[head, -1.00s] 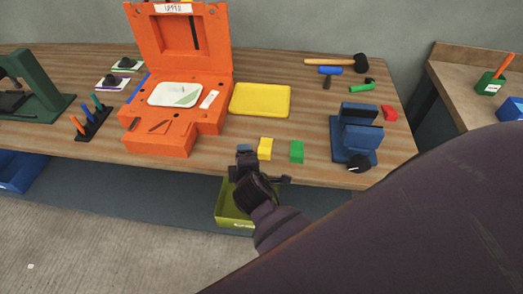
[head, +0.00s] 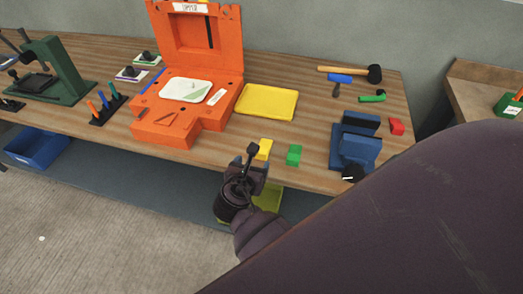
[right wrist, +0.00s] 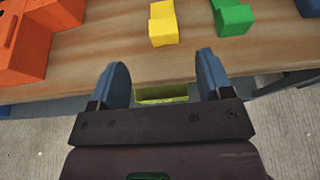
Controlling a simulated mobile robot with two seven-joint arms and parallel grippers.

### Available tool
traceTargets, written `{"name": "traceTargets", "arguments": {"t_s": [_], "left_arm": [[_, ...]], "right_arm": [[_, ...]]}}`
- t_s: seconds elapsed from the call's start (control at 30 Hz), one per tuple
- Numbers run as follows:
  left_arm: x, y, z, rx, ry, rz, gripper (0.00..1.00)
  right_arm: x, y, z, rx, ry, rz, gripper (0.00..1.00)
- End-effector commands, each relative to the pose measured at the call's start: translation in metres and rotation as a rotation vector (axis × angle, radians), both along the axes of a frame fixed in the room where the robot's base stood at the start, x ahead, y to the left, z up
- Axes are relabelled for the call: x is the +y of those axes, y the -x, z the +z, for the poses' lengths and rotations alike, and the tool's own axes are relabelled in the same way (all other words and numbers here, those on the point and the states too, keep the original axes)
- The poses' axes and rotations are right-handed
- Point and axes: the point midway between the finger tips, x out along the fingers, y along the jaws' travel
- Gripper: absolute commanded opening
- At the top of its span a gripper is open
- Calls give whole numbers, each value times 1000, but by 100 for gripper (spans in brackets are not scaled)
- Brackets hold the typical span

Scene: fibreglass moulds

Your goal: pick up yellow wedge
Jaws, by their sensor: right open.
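The yellow wedge (head: 264,149) lies on the wooden bench near its front edge, and it also shows in the right wrist view (right wrist: 163,24). My right gripper (head: 246,156) is at the bench's front edge, just short of the wedge in the head view. In the right wrist view its two blue fingers (right wrist: 161,72) are spread wide with nothing between them. The wedge is ahead of the fingertips, roughly centred between them, and apart from them. My left gripper is not in view.
A green block (head: 294,155) stands close to the wedge's right. The orange mould case (head: 165,127) is to the left, the yellow tray (head: 267,103) behind, and a blue device (head: 356,148) further right. An olive-green bin (head: 268,196) sits below the bench edge.

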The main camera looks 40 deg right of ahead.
Motion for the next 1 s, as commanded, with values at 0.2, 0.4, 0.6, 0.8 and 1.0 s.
{"name": "traceTargets", "arguments": {"t_s": [0.2,0.4,0.6,0.8,1.0], "left_arm": [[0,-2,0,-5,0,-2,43],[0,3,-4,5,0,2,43],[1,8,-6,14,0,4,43],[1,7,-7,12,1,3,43],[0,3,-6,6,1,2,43]], "right_arm": [[-20,-17,-10,5,7,3,72],[-36,-30,-20,5,5,4,72],[-44,-37,-24,3,4,3,72],[-63,-52,-35,3,3,3,72],[-75,-62,-42,5,3,3,72]]}}
